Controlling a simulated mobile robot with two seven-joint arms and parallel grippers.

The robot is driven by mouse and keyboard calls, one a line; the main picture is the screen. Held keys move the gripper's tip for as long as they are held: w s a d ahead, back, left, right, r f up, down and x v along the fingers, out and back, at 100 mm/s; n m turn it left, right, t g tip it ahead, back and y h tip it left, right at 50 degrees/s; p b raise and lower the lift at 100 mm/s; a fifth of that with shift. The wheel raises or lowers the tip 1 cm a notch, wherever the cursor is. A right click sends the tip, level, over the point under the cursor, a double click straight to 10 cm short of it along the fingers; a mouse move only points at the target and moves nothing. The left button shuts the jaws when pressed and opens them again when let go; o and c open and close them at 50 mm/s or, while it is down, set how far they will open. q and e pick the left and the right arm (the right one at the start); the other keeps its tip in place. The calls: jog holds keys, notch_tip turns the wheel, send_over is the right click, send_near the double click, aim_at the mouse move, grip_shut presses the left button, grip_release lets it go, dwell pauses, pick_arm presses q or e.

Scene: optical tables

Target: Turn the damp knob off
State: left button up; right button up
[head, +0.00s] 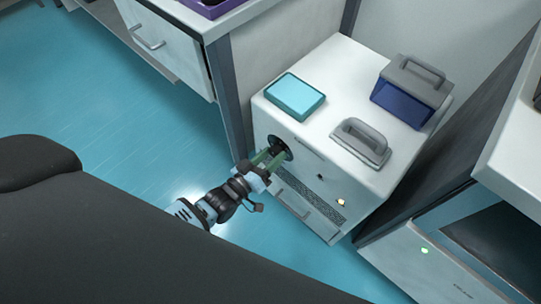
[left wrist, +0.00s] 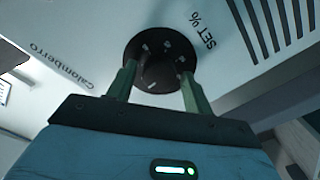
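The damp knob (head: 281,146) is a round black dial on the front of a white cabinet (head: 326,160), near its upper left. In the left wrist view the knob (left wrist: 158,50) shows a raised grip in its middle, light marks on its disc and "SET %" printed beside it. My left gripper (head: 270,159) is at the knob. Its two green fingers (left wrist: 160,78) stand one on each side of the raised grip, with a small gap seeming to show; contact is hard to tell. My right gripper is not in view.
On the cabinet top are a teal box (head: 295,96), a grey handled piece (head: 361,142) and a blue-grey handled case (head: 411,91). A small lit lamp (head: 340,202) is on the cabinet front. A drawer bench (head: 175,45) stands left, another unit (head: 425,268) right. Blue floor (head: 90,110) is clear.

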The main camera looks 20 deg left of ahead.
pick_arm(q)
jog(key=shift+o, duration=0.4)
jog(key=p+v, duration=0.1)
jog(key=v, duration=0.6)
jog(key=shift+s+a, duration=0.15)
jog(key=shift+s, duration=0.2)
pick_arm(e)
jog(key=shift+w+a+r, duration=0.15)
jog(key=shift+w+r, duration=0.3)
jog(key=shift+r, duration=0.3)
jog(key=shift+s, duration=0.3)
